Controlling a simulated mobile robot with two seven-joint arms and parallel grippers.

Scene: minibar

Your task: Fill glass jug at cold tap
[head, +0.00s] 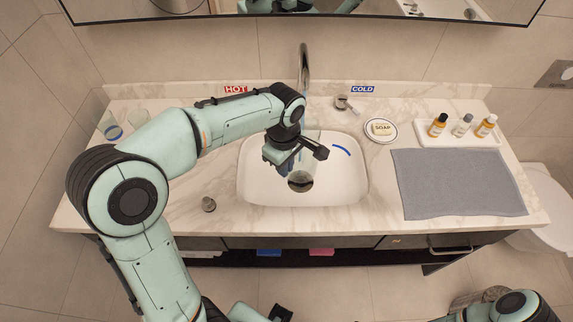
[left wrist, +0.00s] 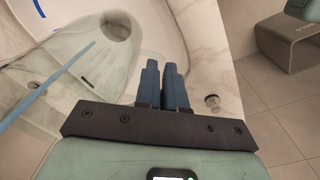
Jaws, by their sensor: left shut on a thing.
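My left gripper (head: 297,152) is over the white sink basin, in front of the chrome spout (head: 304,68). In the left wrist view its blue fingers (left wrist: 166,84) are close together, shut on the glass jug. The clear, faintly green jug (left wrist: 60,78) shows left of the fingers with a blue line across it; in the head view it is hard to make out against the basin. The part between the fingers is hidden. The cold tap knob (head: 343,103) stands right of the spout, below the blue COLD sign (head: 362,89).
The sink (head: 352,180) has a blue arc on its right side. A soap dish (head: 393,132), a grey towel (head: 458,183) and a tray of small bottles (head: 474,139) lie to the right. Clear glasses (head: 110,126) stand at the left. A small metal stopper (head: 208,204) sits at the front left.

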